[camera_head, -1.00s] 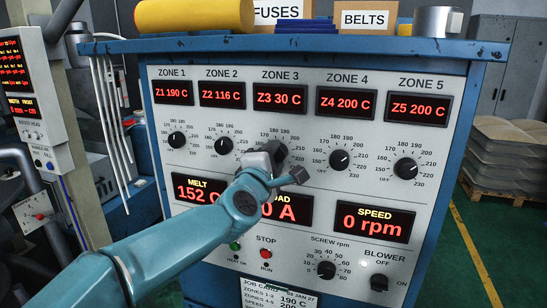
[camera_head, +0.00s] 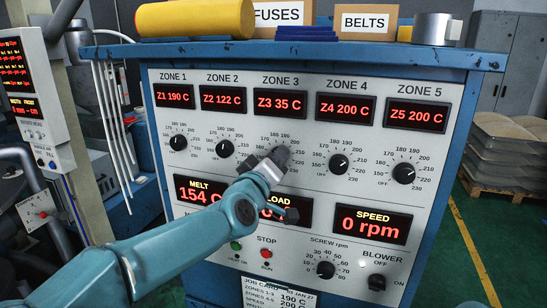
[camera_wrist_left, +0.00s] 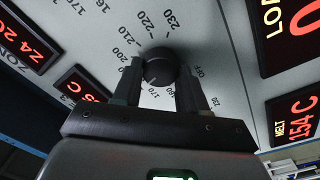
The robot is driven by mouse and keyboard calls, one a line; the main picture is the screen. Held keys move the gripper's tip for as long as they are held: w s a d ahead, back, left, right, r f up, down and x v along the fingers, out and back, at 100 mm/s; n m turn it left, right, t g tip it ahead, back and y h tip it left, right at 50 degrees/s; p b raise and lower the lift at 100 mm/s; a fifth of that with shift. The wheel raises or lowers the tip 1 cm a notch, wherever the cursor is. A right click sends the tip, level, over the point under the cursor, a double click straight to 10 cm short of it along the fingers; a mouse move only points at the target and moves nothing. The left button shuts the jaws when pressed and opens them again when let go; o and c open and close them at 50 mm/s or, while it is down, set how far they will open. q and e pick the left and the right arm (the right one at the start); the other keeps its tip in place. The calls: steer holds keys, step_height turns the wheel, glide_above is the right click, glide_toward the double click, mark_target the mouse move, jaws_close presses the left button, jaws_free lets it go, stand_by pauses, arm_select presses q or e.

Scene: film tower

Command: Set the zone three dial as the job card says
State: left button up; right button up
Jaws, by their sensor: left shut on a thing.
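The zone three dial (camera_head: 282,153) is a dark round knob on the white panel, under a red display (camera_head: 280,104) reading Z3 35 C. My left gripper (camera_head: 269,164) is at this dial and hides part of its scale. In the left wrist view its two dark fingers (camera_wrist_left: 159,78) are shut on the knob (camera_wrist_left: 160,65), one on each side. The job card (camera_head: 277,295) at the lower panel shows zones 1-3 and 190 C, with 200 C below. My right gripper is not in view.
Dials for zone two (camera_head: 225,148) and zone four (camera_head: 338,161) flank it. Below are the load display, speed display (camera_head: 372,225), red stop button (camera_head: 267,254), screw dial (camera_head: 325,269) and blower switch (camera_head: 377,282). Boxes and a yellow roll (camera_head: 195,18) lie on top.

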arm_select(q)
steer(key=m+p, duration=0.1)
steer(key=m, duration=0.4)
steer(key=shift+d+f+p, duration=0.1)
steer(key=shift+p, duration=0.25)
steer(key=shift+m, duration=0.3)
steer(key=o, duration=1.1)
steer(key=shift+c, duration=0.2)
steer(key=b+v, duration=0.4)
steer(key=v, duration=1.2)
